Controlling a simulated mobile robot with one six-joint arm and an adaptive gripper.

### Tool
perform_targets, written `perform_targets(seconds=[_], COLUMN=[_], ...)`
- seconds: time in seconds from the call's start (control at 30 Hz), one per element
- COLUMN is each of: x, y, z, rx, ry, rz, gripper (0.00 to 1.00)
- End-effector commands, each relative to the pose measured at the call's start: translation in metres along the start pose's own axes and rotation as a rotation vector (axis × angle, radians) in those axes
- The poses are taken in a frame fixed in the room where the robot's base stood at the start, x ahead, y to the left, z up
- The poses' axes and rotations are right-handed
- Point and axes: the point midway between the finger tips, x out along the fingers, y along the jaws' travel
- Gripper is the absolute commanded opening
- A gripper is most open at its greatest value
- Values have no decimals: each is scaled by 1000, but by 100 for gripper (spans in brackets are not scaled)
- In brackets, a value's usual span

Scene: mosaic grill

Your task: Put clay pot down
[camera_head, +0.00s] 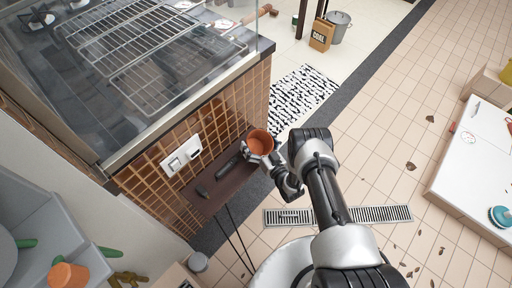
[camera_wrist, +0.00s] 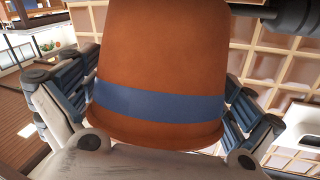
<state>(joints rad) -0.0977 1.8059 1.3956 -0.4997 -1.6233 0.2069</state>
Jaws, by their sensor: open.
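The clay pot (camera_head: 260,143) is orange-brown with its open mouth facing up, at the right end of a small dark brown shelf (camera_head: 218,184) on the tiled grill side. In the wrist view the clay pot (camera_wrist: 160,60) fills the middle and shows a blue band. My gripper (camera_head: 268,160) is open, with its fingers on either side of the pot. In the wrist view my gripper (camera_wrist: 157,105) has one finger to the pot's left and one to its right. The pot's base is hidden, so I cannot tell how fully it rests on the shelf.
A dark tool (camera_head: 228,166) lies on the shelf beside the pot. A white socket panel (camera_head: 182,156) is on the tiled wall. The glass-sided grill (camera_head: 150,60) rises above. A white-topped counter (camera_head: 480,150) stands right; tiled floor between is mostly open.

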Motion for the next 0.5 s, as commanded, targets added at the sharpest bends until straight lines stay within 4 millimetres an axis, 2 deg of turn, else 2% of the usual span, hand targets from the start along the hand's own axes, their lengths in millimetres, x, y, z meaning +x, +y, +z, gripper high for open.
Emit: perform_targets(seconds=[0.1, 0.5], x=[0, -1], y=[0, 0], z=[-1, 0], rx=[0, 0], ry=[0, 0], rz=[1, 1], gripper=[100, 73])
